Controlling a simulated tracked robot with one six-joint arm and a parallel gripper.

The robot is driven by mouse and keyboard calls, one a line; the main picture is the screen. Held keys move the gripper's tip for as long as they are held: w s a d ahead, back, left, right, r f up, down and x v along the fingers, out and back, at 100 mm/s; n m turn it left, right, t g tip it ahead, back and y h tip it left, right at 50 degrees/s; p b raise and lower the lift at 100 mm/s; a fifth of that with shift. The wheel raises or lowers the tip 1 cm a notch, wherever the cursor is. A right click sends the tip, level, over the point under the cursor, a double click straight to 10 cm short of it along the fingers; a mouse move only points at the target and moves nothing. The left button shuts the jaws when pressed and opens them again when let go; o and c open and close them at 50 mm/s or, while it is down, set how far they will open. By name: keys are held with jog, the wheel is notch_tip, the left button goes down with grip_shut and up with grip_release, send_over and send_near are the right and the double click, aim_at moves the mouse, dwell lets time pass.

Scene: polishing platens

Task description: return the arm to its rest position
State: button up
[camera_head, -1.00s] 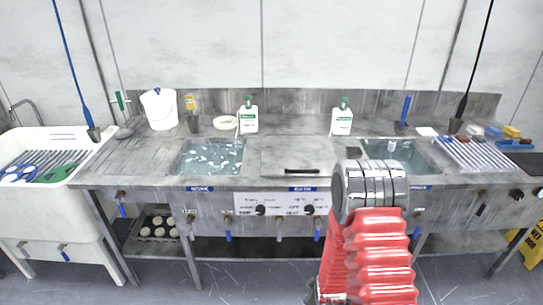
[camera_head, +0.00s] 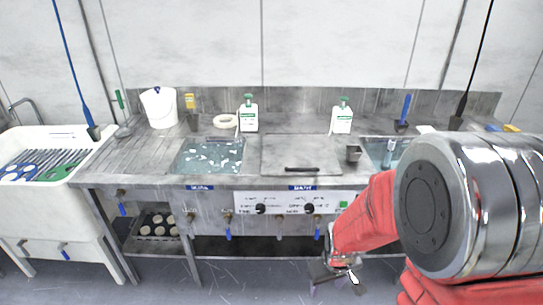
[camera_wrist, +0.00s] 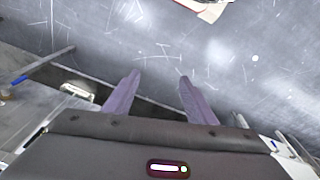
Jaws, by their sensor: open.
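My red and silver arm fills the lower right of the head view, with its large silver joint close to the camera. The red forearm reaches left and down to my gripper (camera_head: 335,283), which hangs low in front of the steel bench (camera_head: 255,200). In the wrist view my gripper (camera_wrist: 159,78) has its two purple fingers spread wide with nothing between them. Grey scratched floor shows beyond the fingertips. The arm hides the right part of the bench.
The bench has a left basin (camera_head: 210,157) and a right basin (camera_head: 378,150), with knobs and blue-handled taps along its front. A white sink (camera_head: 35,200) stands at the left. A white bucket (camera_head: 159,107) and bottles stand at the back.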

jog(key=s+r+m+t, duration=0.1)
jog(key=s+r, duration=0.5)
jog(key=r, duration=0.7)
jog(key=s+r+m+t, duration=0.2)
jog(key=s+r, duration=0.5)
jog(key=r, duration=0.7)
jog(key=shift+t, duration=0.5)
jog(key=shift+s+d, duration=0.1)
jog(key=shift+c, duration=0.4)
